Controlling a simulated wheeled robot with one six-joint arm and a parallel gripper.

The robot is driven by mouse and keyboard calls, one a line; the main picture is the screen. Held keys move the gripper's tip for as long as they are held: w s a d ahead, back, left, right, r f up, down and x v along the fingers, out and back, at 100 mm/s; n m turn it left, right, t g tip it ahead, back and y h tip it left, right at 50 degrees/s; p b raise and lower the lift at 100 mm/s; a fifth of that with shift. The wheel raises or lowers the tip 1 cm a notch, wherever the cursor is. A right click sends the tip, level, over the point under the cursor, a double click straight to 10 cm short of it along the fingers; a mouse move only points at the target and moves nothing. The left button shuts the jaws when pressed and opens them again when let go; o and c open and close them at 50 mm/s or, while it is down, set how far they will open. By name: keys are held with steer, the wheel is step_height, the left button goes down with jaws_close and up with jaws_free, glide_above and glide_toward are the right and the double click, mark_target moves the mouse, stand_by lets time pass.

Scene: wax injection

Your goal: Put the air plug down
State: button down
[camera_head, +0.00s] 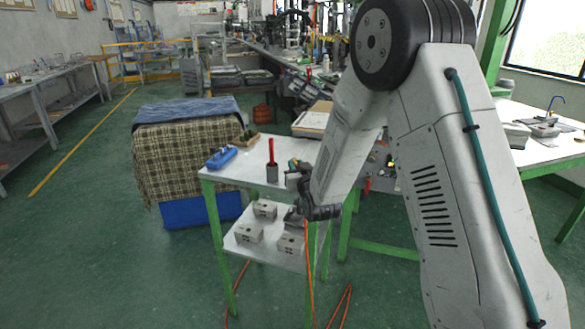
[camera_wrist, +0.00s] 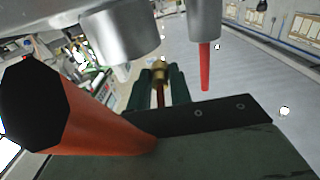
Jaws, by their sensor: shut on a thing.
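My gripper (camera_head: 293,178) is at the right edge of the small table's white top (camera_head: 240,176) in the head view. In the wrist view my gripper (camera_wrist: 160,86) has its dark green fingers shut on the brass air plug (camera_wrist: 160,72). The plug itself is too small to make out in the head view. An orange hose (camera_head: 308,250) hangs from around my gripper past the table's edge to the floor. I cannot tell whether the plug touches anything.
Several grey blocks (camera_head: 249,233) lie on the lower shelf. A metal cylinder (camera_wrist: 120,35) is close in the wrist view.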

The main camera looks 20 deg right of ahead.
steer(key=shift+a+f, duration=0.3)
steer(key=shift+f, duration=0.1)
steer(key=shift+a, duration=0.4)
steer(key=shift+d+f, duration=0.1)
steer(key=shift+f, duration=0.4)
steer(key=shift+f, duration=0.1)
steer(key=c, duration=1.3)
jaws_free()
